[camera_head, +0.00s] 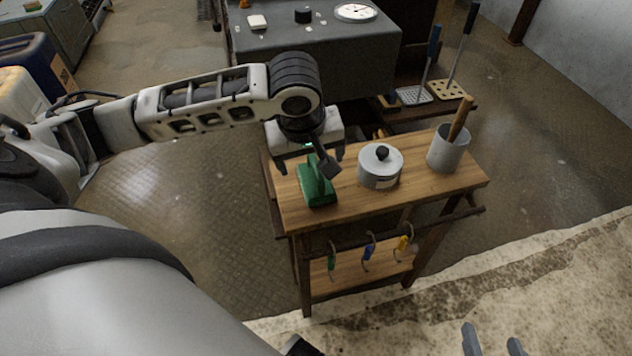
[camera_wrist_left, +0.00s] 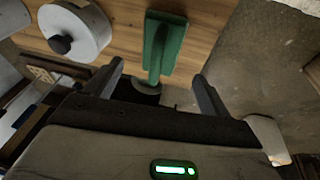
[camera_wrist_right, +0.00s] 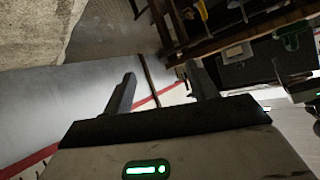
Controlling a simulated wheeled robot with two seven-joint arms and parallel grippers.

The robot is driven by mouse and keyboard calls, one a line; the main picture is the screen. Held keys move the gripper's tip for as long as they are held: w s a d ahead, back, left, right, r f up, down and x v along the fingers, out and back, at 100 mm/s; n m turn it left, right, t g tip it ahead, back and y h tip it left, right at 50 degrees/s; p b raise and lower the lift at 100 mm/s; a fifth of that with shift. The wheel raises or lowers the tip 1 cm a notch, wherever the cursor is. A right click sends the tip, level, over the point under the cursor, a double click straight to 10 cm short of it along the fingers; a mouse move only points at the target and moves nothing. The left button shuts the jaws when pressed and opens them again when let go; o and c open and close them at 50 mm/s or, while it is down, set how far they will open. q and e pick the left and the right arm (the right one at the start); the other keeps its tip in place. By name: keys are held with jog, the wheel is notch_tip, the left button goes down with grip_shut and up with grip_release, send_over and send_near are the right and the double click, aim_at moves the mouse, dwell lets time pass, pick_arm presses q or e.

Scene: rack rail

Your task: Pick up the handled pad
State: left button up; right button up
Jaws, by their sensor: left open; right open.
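The handled pad (camera_head: 317,193) is green, with a flat base and an upright handle. It rests near the left end of the small wooden table (camera_head: 420,194). My left gripper (camera_head: 308,170) is above and around the back of the pad in the head view, its fingers apart. In the left wrist view the pad (camera_wrist_left: 164,45) lies just beyond the open fingertips (camera_wrist_left: 160,75), with nothing held. My right gripper (camera_head: 495,340) is open and empty at the bottom right of the head view, far from the table. The right wrist view shows its spread fingers (camera_wrist_right: 160,80).
A lidded metal pot (camera_head: 380,168) stands right of the pad, and a grey cup with a wooden handle (camera_head: 447,150) stands further right. Several coloured hooks hang on the front rail (camera_head: 345,244). A grey cabinet (camera_head: 330,45) stands behind the table.

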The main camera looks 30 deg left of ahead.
aim_at(313, 176)
pick_arm(q)
jog(key=shift+w+f, duration=0.15)
jog(key=shift+f, duration=0.45)
jog(key=b+x, duration=0.2)
jog(key=x, duration=0.1)
jog(key=shift+w+f, duration=0.1)
jog(key=shift+f, duration=0.25)
jog(key=shift+w+a+f, duration=0.1)
jog(key=shift+w+f, duration=0.05)
jog(key=shift+f, duration=0.2)
pick_arm(e)
jog(key=shift+g, duration=0.5)
jog(key=f, duration=0.2)
jog(key=a+f, duration=0.1)
jog(key=f, duration=0.1)
jog(key=shift+w+f, duration=0.1)
jog(key=shift+w, duration=0.25)
pick_arm(q)
jog(key=c, duration=1.1)
